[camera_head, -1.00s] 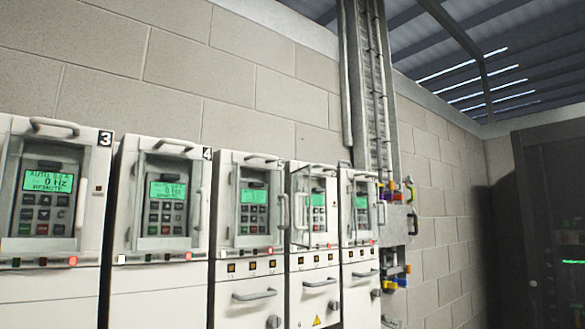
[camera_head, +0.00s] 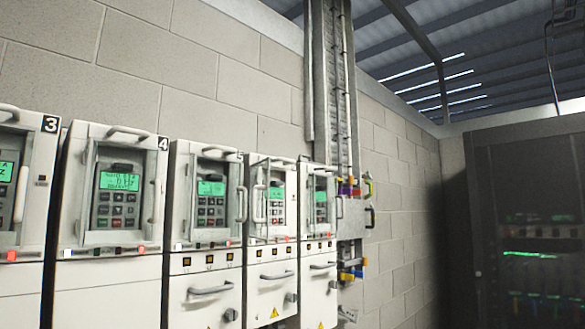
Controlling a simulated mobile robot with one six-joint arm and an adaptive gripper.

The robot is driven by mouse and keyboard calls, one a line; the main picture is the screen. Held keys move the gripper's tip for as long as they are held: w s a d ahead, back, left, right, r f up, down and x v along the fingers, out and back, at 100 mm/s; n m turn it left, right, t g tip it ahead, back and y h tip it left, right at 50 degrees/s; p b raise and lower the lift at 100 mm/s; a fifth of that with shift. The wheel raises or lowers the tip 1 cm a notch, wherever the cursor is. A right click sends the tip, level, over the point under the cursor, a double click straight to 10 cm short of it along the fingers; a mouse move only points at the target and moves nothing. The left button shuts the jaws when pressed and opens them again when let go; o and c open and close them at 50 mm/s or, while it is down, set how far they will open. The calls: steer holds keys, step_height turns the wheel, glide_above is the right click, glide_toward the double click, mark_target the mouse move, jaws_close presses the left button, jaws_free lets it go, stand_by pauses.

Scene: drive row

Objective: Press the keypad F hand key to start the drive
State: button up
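A row of white drive cabinets stands along the wall at the left. The drive labelled 4 (camera_head: 84,163) has a keypad (camera_head: 117,205) with a lit green display and several small keys behind a handled frame. The drive labelled 5 (camera_head: 180,165) has a similar keypad (camera_head: 211,204). Drive 3 (camera_head: 32,180) is cut off by the left edge. Two further drives to the right also have lit green displays. The key lettering is too small to read, so I cannot tell which is the F hand key. My gripper is not in view.
Handles project from the drive fronts. A vertical cable tray (camera_head: 331,90) runs up the block wall beside a grey box (camera_head: 350,218) with coloured connectors. A dark rack cabinet (camera_head: 530,220) stands at the right. Red lamps (camera_head: 141,248) glow below several keypads.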

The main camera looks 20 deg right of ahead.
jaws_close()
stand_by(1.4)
